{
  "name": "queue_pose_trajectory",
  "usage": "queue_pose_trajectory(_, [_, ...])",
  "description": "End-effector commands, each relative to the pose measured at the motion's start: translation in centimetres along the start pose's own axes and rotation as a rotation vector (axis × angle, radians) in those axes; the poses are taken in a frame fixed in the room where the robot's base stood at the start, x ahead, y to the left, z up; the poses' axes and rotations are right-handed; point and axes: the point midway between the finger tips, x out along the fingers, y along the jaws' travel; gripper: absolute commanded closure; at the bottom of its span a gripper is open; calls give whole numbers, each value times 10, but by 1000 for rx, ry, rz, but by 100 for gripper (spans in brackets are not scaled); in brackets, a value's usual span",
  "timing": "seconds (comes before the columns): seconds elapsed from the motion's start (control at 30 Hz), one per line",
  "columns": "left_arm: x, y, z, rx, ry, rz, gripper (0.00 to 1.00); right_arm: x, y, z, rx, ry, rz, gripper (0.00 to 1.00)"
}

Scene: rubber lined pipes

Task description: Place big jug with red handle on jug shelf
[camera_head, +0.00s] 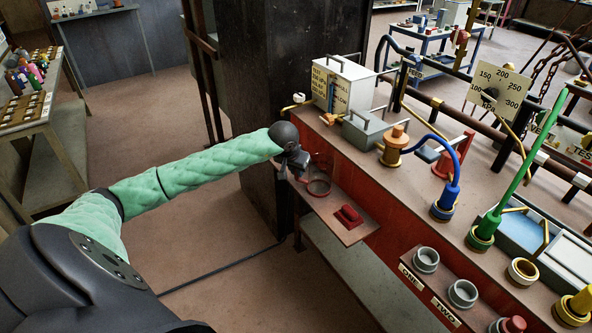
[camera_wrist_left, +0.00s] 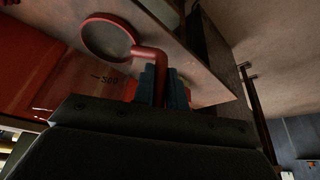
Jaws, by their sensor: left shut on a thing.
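The big jug looks clear, with a red ring (camera_head: 318,187) and a red handle. The clear body is hard to make out. My right gripper is not in view.
A small red object (camera_head: 347,215) lies on the shelf, right of the jug. The red-fronted bench (camera_head: 400,200) behind holds a white box (camera_head: 343,84), an orange fitting (camera_head: 396,145) and hoses. A dark pillar (camera_head: 270,70) stands behind my gripper.

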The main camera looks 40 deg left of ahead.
Motion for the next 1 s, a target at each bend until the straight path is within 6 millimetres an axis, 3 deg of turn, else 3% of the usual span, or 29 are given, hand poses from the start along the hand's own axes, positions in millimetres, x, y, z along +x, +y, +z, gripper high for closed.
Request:
queue_pose_trajectory(0.37, [1,0,0,0,0,0,100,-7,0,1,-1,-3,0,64])
queue_pose_trajectory(0.4, [2,0,1,0,0,0,84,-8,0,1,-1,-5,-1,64])
queue_pose_trajectory(0.5, [1,0,1,0,0,0,65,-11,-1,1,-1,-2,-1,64])
queue_pose_trajectory(1.0, [-1,0,0,0,0,0,64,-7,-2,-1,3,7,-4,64])
